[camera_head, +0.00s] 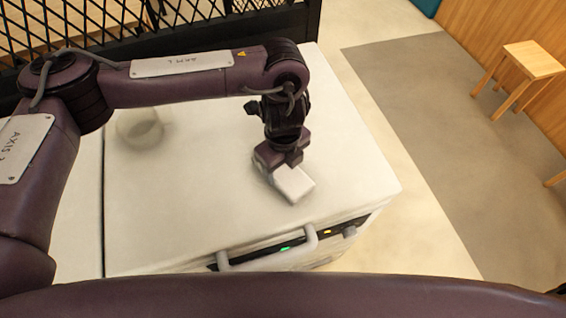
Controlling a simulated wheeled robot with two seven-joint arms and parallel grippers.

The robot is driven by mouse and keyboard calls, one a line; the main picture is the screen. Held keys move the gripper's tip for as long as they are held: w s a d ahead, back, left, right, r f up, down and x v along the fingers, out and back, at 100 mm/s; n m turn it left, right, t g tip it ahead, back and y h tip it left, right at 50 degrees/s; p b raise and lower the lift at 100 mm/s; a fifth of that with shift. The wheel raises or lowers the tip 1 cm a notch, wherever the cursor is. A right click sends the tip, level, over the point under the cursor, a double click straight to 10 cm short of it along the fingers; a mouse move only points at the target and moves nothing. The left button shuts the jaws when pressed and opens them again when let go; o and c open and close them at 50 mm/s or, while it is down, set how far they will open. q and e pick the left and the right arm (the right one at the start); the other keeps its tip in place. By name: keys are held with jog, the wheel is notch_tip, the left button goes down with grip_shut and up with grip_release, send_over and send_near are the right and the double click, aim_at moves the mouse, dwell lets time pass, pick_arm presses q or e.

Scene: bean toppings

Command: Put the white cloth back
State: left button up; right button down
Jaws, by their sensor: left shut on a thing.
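A white cloth (294,183) shows as a small pale block at the end of my left gripper (284,164), over the right part of a white-topped counter (200,215). My left gripper points down and is shut on the cloth; its fingertips are mostly hidden by the wrist. I cannot tell whether the cloth touches the counter top. My right gripper is not in view.
The counter's front has a handle (268,252) and a dark panel with small lights. A black lattice screen (190,35) stands behind. A wooden stool (530,62) is at the far right. The counter top is mostly clear.

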aim_at(283, 169)
pick_arm(q)
jog(key=shift+f, duration=0.2)
jog(key=o, duration=1)
jog(key=shift+c, duration=0.2)
jog(key=shift+r, duration=0.15)
notch_tip(283, 169, up, 12)
jog(key=shift+b, duration=0.4)
jog(key=shift+s, duration=0.1)
